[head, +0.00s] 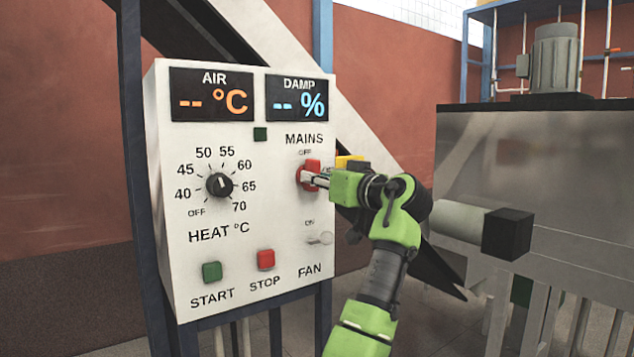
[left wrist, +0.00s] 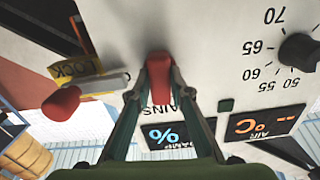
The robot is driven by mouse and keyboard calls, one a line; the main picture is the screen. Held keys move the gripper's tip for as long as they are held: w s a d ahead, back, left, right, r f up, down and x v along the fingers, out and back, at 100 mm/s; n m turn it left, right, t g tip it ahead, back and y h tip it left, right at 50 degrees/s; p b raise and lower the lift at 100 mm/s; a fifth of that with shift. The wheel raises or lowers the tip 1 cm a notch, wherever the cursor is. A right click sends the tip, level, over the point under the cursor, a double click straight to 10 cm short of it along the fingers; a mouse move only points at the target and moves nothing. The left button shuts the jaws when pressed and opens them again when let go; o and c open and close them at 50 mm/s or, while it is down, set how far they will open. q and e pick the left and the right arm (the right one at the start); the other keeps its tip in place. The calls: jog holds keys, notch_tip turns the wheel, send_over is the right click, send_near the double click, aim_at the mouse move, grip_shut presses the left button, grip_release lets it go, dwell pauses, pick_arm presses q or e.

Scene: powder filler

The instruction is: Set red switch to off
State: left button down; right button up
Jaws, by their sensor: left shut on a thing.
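The red mains switch (head: 313,165) is on the right side of the white control panel (head: 285,215), under the MAINS label, with OFF printed just above it. My left gripper (head: 309,178) is at the switch, and its fingers cover much of it. In the left wrist view, which is upside down, the red handle (left wrist: 160,85) sits between the two fingers of my left gripper (left wrist: 160,66), and they are shut on it. My right gripper is not in view.
A yellow LOCK label (left wrist: 75,68) and a red knob (left wrist: 60,103) are at the panel's edge near the switch. The panel also has a black heat dial (head: 219,185), a green start button (head: 212,271), a red stop button (head: 265,259) and a fan toggle (head: 321,238).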

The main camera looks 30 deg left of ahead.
pick_arm(q)
jog(key=shift+f+n, duration=0.15)
jog(key=shift+n, duration=0.45)
jog(key=c, duration=1.8)
grip_release()
jog(key=shift+c, duration=0.2)
jog(key=v, duration=1.2)
jog(key=shift+w, duration=0.1)
